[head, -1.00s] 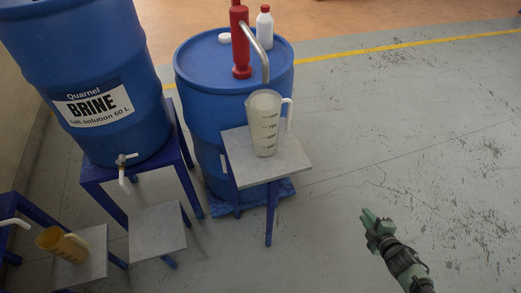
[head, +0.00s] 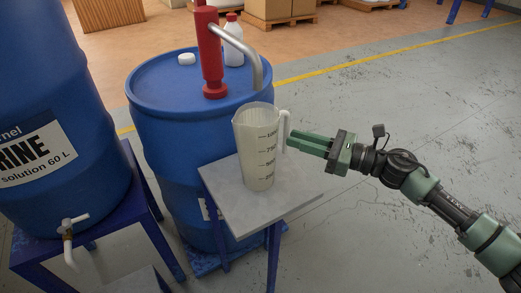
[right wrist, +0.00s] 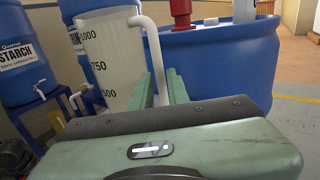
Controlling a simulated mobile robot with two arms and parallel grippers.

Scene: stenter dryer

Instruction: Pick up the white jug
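The white jug (head: 256,150) stands upright on a small grey-topped stand (head: 228,205), under the spout of the red pump. It has dark scale marks, and its handle faces right. My right gripper (head: 291,138) comes in from the right, level, with its green fingertips at the handle. In the right wrist view the jug (right wrist: 103,62) fills the upper left. Its handle (right wrist: 153,55) lines up with the gap between the two parted fingers (right wrist: 161,88). I cannot tell whether the fingers touch the handle. My left gripper is out of view.
A blue drum (head: 160,120) behind the jug carries the red pump (head: 209,55), a white bottle (head: 233,45) and a white cap (head: 187,59). The pump's metal spout (head: 255,65) ends just above the jug. A brine barrel (head: 60,120) with a tap stands left. The floor at right is clear.

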